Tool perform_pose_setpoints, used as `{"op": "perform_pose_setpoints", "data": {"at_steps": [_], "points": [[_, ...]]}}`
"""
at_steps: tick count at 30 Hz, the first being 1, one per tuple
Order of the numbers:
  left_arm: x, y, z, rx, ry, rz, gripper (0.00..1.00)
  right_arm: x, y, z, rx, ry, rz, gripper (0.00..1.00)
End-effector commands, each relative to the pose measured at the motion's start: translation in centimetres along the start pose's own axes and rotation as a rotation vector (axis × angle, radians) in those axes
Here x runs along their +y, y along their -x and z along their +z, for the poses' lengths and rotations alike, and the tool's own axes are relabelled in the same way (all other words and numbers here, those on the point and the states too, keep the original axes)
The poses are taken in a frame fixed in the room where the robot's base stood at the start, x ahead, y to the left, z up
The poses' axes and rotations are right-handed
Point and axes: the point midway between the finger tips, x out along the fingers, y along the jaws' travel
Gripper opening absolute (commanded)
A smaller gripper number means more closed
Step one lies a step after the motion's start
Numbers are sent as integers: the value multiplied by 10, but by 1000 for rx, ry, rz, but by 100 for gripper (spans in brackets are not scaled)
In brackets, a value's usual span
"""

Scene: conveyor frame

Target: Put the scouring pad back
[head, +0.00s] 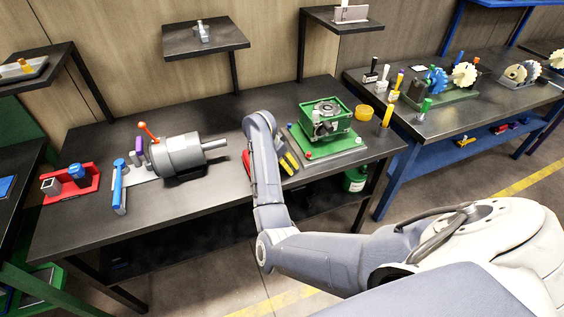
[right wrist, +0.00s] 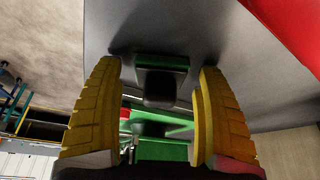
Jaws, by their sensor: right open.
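No scouring pad can be told for certain. In the right wrist view, a small dark block with a green strip (right wrist: 162,63) lies on the grey tabletop between my right fingertips; it may be the pad. My right gripper (right wrist: 158,72) is open, with yellow ribbed fingers on either side of the block and a visible gap on each side. In the head view, my right gripper (head: 289,162) points down at the table beside the green-framed fixture (head: 331,130), and my arm link hides what is under it. My left gripper is not in view.
A grey motor (head: 178,154) lies left of my right arm on the dark table (head: 215,212). A red tray (head: 72,185) and a blue-handled tool (head: 118,185) stand farther left. A yellow cup (head: 365,112) stands right of the fixture. The front middle of the table is clear.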

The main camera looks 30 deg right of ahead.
Motion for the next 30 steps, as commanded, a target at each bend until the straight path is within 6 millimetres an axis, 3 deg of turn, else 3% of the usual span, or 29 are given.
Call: {"op": "perform_pose_setpoints", "data": {"at_steps": [15, 30], "points": [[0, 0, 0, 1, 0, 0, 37, -1, 52, -1, 0, -1, -3, 73], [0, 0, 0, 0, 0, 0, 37, 0, 57, -1, 0, 0, 0, 73]]}}
